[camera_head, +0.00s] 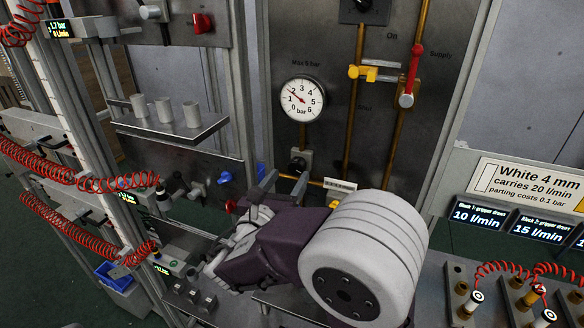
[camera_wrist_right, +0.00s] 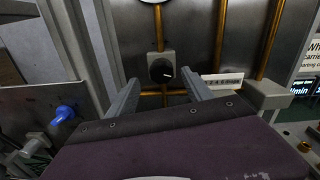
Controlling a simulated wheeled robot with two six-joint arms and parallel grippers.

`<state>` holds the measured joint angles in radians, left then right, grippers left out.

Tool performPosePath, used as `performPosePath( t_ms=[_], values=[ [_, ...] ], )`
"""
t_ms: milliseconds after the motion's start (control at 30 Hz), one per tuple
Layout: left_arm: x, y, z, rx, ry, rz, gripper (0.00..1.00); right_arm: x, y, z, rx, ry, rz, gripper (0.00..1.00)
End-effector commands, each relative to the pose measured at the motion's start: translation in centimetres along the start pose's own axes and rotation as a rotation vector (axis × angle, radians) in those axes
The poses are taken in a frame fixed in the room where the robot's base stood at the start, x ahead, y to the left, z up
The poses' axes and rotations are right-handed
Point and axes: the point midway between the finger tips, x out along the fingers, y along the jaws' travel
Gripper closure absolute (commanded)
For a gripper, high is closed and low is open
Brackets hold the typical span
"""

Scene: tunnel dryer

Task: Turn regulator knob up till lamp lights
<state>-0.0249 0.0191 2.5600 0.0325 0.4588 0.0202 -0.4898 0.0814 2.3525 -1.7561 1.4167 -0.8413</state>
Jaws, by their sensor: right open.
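The regulator knob (camera_wrist_right: 161,70) is black and round, with a white pointer mark aimed right. It sits on a grey block on the steel panel, below the gauge; in the head view it is small and dark (camera_head: 298,163). My right gripper (camera_wrist_right: 161,86) is open, its two grey fingers apart on either side of the knob in the wrist view; contact cannot be told. In the head view the right gripper (camera_head: 280,188) is just below the knob, partly hidden by my arm. The round white gauge (camera_head: 302,98) has its red needle near 2. I cannot identify the lamp. My left gripper is not in view.
Brass pipes (camera_head: 355,100) run down the panel. A red supply lever (camera_head: 414,62) and a yellow valve fitting (camera_head: 362,72) stand upper right of the knob. A blue knob (camera_wrist_right: 64,113) sticks out at left. A white label (camera_head: 340,185) is right of the gripper.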

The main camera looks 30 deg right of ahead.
Motion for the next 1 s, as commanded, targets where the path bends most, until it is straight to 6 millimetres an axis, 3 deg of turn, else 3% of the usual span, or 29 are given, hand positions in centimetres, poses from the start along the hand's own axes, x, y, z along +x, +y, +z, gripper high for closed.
performPosePath(
  t_ms=[200, 533, 733, 867, 1000],
  values=[
    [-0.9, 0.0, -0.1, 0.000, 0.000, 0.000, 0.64, 3.4, -0.1, 0.1, -0.001, 0.002, -0.002, 0.41],
    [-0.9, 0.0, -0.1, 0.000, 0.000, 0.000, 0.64, 4.0, 0.0, -0.1, 0.001, 0.001, 0.001, 0.41],
    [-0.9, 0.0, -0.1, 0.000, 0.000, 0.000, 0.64, 4.0, 0.0, -0.1, 0.001, 0.001, 0.001, 0.96],
    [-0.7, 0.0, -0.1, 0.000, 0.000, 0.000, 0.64, 4.0, 0.1, -0.2, 0.009, 0.001, 0.001, 1.00],
    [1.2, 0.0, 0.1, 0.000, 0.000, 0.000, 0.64, 4.0, 0.1, -0.7, 0.095, -0.001, 0.000, 1.00]
  ],
)
